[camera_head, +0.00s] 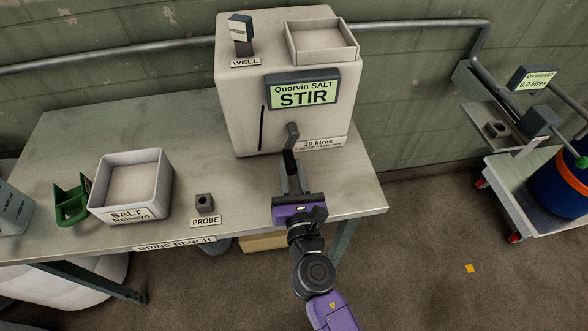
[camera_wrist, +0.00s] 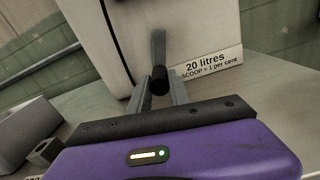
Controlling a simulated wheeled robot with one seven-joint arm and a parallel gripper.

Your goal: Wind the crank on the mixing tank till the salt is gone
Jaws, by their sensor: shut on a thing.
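The mixing tank (camera_head: 240,100) is a pale box at the back right of the bench, and it also shows in the wrist view (camera_wrist: 105,35). Its screen (camera_head: 303,90) reads "Quorvin SALT STIR". A dark crank (camera_head: 292,135) sticks out low on its front, above the bench. My gripper (camera_head: 290,172) is in front of the tank with its fingers around the crank's dark handle. In the wrist view my gripper (camera_wrist: 160,88) is shut on the black round crank handle (camera_wrist: 160,76). The inside of the tank is hidden, so any salt in it cannot be seen.
On the bench (camera_head: 75,135) stand a salt bin (camera_head: 160,196), a green scoop (camera_head: 72,203) and a small probe holder (camera_head: 205,203). A probe (camera_head: 240,35) and an open hopper (camera_head: 322,42) top the tank. A trolley with a blue drum (camera_head: 556,190) stands right.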

